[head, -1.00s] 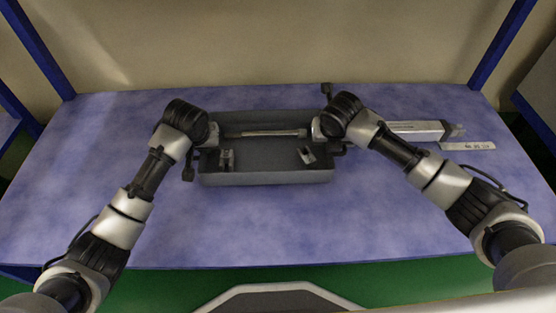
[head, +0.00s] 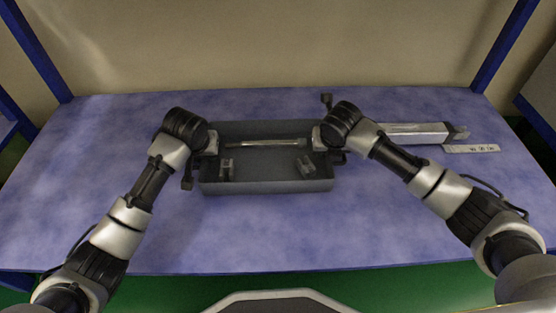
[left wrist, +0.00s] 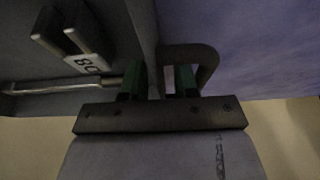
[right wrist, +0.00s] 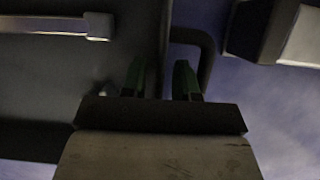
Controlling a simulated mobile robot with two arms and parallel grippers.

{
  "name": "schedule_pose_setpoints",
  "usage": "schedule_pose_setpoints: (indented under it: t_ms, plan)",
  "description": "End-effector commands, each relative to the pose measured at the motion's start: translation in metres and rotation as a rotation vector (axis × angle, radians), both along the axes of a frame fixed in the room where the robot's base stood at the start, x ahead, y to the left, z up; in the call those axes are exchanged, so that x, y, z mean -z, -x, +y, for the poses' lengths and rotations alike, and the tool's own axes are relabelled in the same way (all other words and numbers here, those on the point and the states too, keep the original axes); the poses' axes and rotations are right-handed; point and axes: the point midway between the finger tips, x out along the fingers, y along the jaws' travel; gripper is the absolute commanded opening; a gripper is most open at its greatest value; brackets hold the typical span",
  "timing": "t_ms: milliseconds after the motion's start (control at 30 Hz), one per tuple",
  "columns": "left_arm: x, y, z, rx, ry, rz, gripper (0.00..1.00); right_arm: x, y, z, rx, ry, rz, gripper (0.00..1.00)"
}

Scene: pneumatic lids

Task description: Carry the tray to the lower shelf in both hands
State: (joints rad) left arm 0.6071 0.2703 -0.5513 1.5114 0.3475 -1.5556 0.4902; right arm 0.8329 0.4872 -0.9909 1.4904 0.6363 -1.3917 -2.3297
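The dark grey tray (head: 262,187) is on or just above the blue tabletop in the middle of the head view; I cannot tell whether it touches. My left gripper (head: 212,143) is at its left side and my right gripper (head: 318,138) at its right side. In the left wrist view the green fingertips (left wrist: 160,80) straddle the tray's side wall beside a loop handle (left wrist: 212,62). In the right wrist view the fingertips (right wrist: 160,80) do the same beside the other handle (right wrist: 208,55). The exact contact is dark. The lower shelf cannot be made out.
A thin rod (head: 270,143) and two small fittings (head: 227,170) (head: 305,165) lie in the tray. A silver cylinder (head: 415,130) and a labelled strip (head: 472,149) lie right of the tray. Blue posts (head: 505,42) stand at the back corners. The tabletop in front is clear.

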Motion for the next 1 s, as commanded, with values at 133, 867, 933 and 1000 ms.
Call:
schedule_pose_setpoints:
  t_ms: [133, 867, 933, 1000]
  plan:
    - [-0.024, 0.009, 0.001, 0.000, 0.001, -0.005, 0.30, 0.000, 0.000, 0.000, 0.000, -0.001, 0.000, 0.30]
    - [-0.105, 0.043, 0.002, -0.001, -0.001, 0.000, 0.30, -0.021, 0.007, 0.000, -0.002, -0.001, -0.004, 0.30]
    - [-0.105, 0.043, 0.002, -0.001, -0.001, 0.000, 0.30, -0.034, 0.013, 0.000, -0.003, -0.001, -0.006, 0.30]
    - [-0.105, 0.043, 0.002, -0.001, -0.001, 0.000, 0.30, -0.049, 0.018, 0.000, -0.002, -0.001, -0.005, 0.30]
